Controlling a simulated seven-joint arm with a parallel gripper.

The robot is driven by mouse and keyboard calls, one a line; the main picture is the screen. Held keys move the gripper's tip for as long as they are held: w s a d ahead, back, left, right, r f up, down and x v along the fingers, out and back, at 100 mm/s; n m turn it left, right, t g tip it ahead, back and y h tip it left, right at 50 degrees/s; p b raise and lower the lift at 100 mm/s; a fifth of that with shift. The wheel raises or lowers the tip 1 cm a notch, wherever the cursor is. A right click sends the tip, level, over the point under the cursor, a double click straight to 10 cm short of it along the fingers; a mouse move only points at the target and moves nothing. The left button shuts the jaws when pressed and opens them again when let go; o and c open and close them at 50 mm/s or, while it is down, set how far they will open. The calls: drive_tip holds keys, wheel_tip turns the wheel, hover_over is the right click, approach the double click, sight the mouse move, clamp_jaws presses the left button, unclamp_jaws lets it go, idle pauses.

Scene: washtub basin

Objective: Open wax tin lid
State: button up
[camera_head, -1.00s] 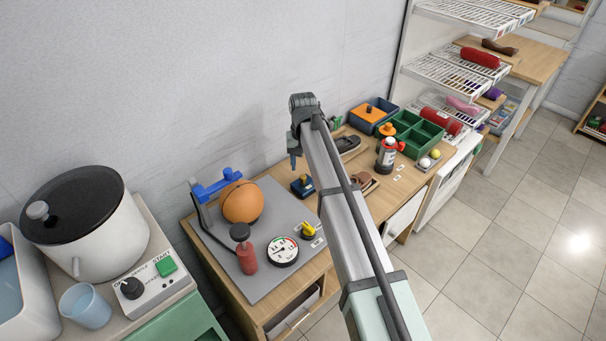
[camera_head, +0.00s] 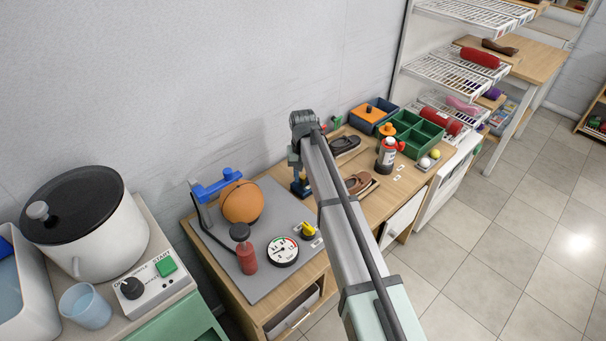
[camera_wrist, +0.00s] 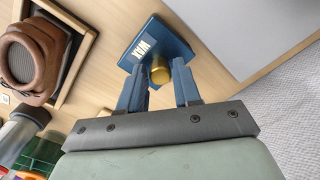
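The wax tin (camera_wrist: 152,42) is a dark blue box with a white "WAX" label and a round gold knob (camera_wrist: 160,73) on its lid, in the wrist view's top middle. My gripper (camera_wrist: 159,80) is open, with one finger on each side of the knob and a gap to both. I cannot tell how far the fingertips are above the lid. In the head view the tin (camera_head: 301,188) stands on the wooden table behind the grey mat, just below my gripper (camera_head: 295,163). The lid looks shut.
An orange ball (camera_head: 241,202) and pump parts lie on the grey mat (camera_head: 268,283) to the left. The wall is close behind.

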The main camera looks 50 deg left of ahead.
clamp_jaws()
drive_tip(key=shift+w, duration=0.15)
drive_tip(key=w, duration=0.7)
drive_tip(key=shift+o, duration=1.9)
unclamp_jaws()
